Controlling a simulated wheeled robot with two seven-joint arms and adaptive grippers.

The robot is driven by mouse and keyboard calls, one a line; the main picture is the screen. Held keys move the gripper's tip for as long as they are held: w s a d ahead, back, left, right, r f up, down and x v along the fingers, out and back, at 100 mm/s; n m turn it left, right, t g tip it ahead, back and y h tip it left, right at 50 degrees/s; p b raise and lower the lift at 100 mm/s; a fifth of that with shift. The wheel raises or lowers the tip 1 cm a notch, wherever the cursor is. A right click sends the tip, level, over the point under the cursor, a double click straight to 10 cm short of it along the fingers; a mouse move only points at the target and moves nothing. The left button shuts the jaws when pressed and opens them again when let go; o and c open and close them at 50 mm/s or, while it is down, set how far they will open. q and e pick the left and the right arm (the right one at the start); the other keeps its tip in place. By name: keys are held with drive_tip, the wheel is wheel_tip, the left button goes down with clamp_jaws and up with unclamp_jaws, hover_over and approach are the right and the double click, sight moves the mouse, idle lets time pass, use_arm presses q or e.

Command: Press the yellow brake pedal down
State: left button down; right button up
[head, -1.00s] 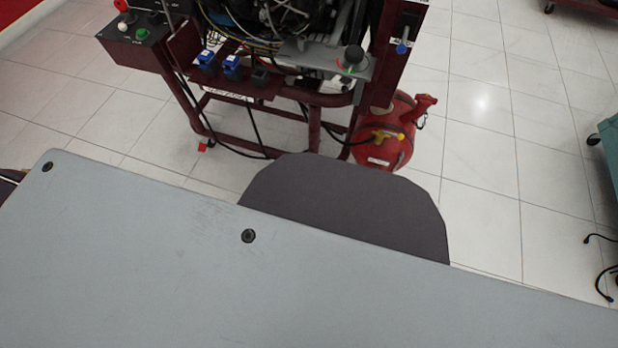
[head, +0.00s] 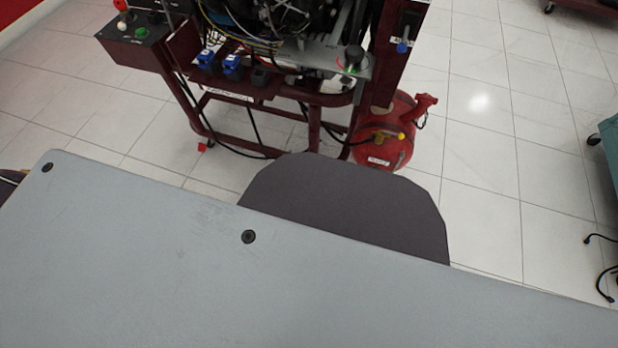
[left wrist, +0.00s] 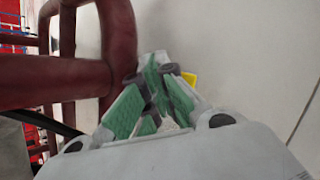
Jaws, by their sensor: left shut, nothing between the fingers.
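My left gripper (left wrist: 162,82) shows in the left wrist view, with its green-padded fingers shut and nothing between them. A small yellow piece (left wrist: 190,78) shows just beside and behind the right fingertip. It may be the brake pedal, but most of it is hidden, and I cannot tell whether the finger touches it or whether it is pressed. In the head view I cannot make out the yellow brake pedal, and neither gripper is in that view.
Dark red frame tubes (left wrist: 60,78) stand close left of the gripper. In the head view, the engine trainer (head: 320,98) stands ahead with cables and a red tank (head: 385,148). Pale floor tiles (head: 490,190) lie clear to the right.

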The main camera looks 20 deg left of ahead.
use_arm(q)
drive_tip(key=shift+f, duration=0.15)
idle(0.3)
drive_tip(key=shift+r+p, duration=1.6)
drive_tip(key=shift+p, duration=0.1)
drive_tip(key=shift+r+p, duration=2.5)
drive_tip(key=shift+s, duration=0.1)
